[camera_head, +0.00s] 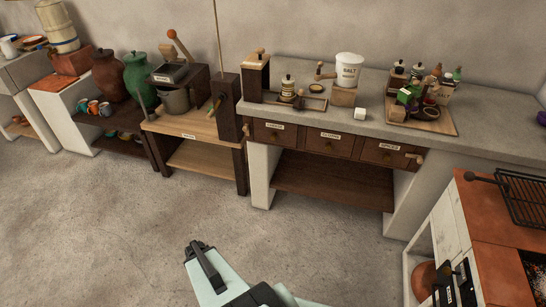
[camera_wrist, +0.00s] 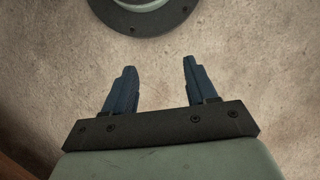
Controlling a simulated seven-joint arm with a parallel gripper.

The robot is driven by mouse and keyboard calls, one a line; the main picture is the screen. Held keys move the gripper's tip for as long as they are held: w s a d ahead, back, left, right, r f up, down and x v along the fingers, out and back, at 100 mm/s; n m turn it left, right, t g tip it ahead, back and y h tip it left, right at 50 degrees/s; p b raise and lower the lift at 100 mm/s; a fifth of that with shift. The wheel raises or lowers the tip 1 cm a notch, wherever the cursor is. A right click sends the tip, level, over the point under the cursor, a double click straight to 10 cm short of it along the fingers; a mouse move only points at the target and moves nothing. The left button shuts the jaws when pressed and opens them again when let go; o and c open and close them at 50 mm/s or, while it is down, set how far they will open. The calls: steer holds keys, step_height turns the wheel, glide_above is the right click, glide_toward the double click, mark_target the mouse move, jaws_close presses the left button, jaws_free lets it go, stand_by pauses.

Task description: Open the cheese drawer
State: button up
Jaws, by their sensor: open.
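Three dark wooden drawers sit side by side under the grey counter in the head view, all shut. The left drawer (camera_head: 274,132) has a pale label that seems to read cheese, though it is small. The middle drawer (camera_head: 329,142) has a label too small to read surely. The right drawer (camera_head: 388,153) is labelled spices. Small round knobs show on the fronts. My gripper (camera_wrist: 159,68) is open and empty in the wrist view, above bare floor, with no drawer in that view. Part of my arm shows at the bottom of the head view, well short of the drawers.
The floor (camera_head: 130,220) before the drawers is clear. A low wooden shelf (camera_head: 330,180) lies beneath them. A wooden stand (camera_head: 205,127) with a mill and pot is to the left. A stove (camera_head: 490,220) with a grill rack is at the right. Jars crowd a board (camera_head: 440,126) on the counter.

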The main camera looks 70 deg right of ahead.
steer(key=w+d+r+m+t+h, duration=0.15)
steer(key=d+m+t+h, duration=0.35)
steer(key=d, duration=2.3)
steer(key=m+g+h, duration=0.1)
steer(key=m+h, duration=0.2)
steer(key=h, duration=1.3)
glide_toward(273, 139)
steer(key=d, duration=1)
steer(key=shift+w+d+f, duration=0.15)
steer(key=shift+d, duration=0.05)
steer(key=shift+c, duration=0.4)
jaws_close()
